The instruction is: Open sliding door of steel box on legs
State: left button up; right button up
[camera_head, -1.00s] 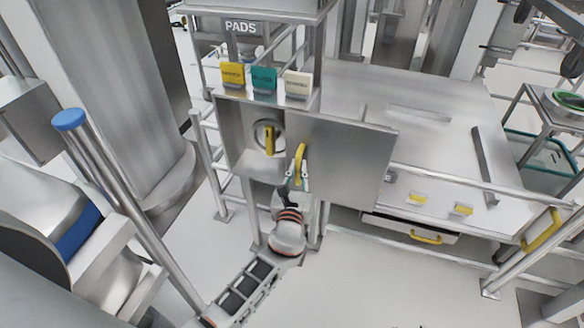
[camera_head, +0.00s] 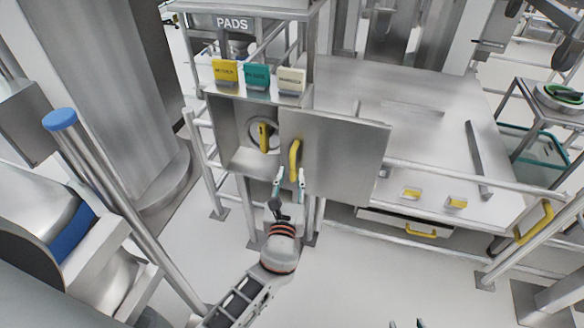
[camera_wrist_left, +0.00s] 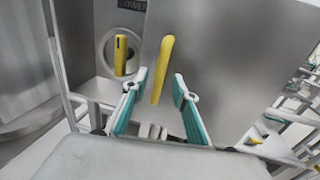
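The steel box on legs (camera_head: 228,122) stands at the centre of the head view. Its flat sliding door (camera_head: 345,150) sits toward the right, and the left part of the front is open. A yellow bar handle (camera_head: 295,160) is upright on the door's left side; it also shows in the wrist view (camera_wrist_left: 164,65). My left gripper (camera_head: 289,178) is open and empty, just below and in front of this handle. In the wrist view the handle stands beyond its spread fingertips (camera_wrist_left: 160,84). Only small tips of my right gripper (camera_head: 406,322) seem to show at the bottom edge.
A round port with a yellow grip (camera_head: 264,137) shows in the opening. Yellow, teal and cream labels (camera_head: 257,76) stand on top. A steel bench (camera_head: 440,115) with a drawer (camera_head: 405,222) is to the right. A blue-capped post (camera_head: 62,120) stands left.

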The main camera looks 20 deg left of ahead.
pick_arm(q)
jog(key=s+d, duration=0.1)
jog(key=s, duration=0.6)
jog(key=shift+d, duration=0.25)
jog(key=shift+s, duration=0.1)
jog(key=s+a+f+n+g+h, duration=0.1)
jog(key=s+a+f+n+g, duration=0.1)
jog(key=s+f+n, duration=0.3)
jog(key=s+a+f+n+g+h, duration=0.1)
jog(key=s+f+n+g, duration=0.1)
jog(key=f+n, duration=0.45)
jog(key=s+f+n+g+h, duration=0.2)
jog(key=s+f+n+h, duration=0.2)
jog(key=s+n, duration=0.7)
jog(key=f+n, duration=0.1)
jog(key=n, duration=0.6)
jog(key=shift+s+a+f+g, duration=0.15)
jog(key=shift+s+a+g, duration=0.1)
jog(key=shift+g, duration=0.15)
